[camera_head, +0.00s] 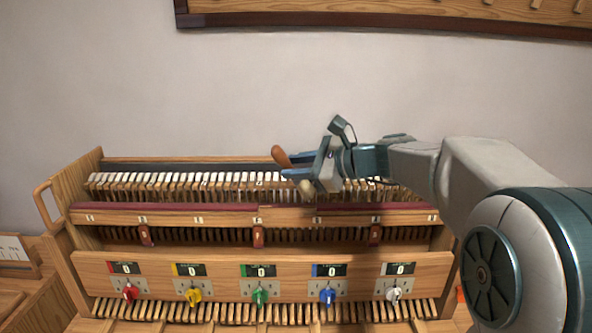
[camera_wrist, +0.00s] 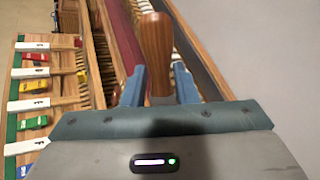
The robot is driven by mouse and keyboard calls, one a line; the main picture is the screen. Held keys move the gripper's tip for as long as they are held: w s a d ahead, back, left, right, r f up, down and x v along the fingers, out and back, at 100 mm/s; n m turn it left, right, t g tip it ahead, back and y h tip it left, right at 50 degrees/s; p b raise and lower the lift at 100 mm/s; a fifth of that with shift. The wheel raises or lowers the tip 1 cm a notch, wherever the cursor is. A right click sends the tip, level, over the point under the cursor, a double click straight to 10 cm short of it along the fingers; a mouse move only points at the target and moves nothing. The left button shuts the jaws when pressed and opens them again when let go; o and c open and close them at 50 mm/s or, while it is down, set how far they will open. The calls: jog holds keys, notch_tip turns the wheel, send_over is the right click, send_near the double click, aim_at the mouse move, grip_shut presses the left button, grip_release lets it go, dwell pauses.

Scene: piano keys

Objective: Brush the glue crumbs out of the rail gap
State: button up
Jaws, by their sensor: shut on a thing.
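My gripper (camera_head: 292,167) is shut on a brush with a brown wooden handle (camera_head: 280,156), above the key rows at the middle right of the head view. The handle stands up between the two blue fingers in the wrist view (camera_wrist: 156,50). A pale brush end (camera_head: 306,187) shows below the fingers in the head view. It looks close above the white-topped keys, but I cannot tell whether it touches. The wooden rail with dark red felt (camera_head: 200,209) runs across the frame in front of it. I cannot make out the rail gap or any glue crumbs clearly.
The wooden key frame (camera_head: 90,170) has a raised left side with a handle loop. Its front panel (camera_head: 225,270) carries several coloured knobs and displays reading 0. A wooden board (camera_head: 400,22) hangs on the wall. The space above the left keys is clear.

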jog(key=shift+r+p, duration=1.55)
jog(key=shift+r, duration=0.75)
jog(key=shift+f+b, duration=0.55)
jog(key=shift+f, duration=0.05)
jog(key=shift+r, duration=0.1)
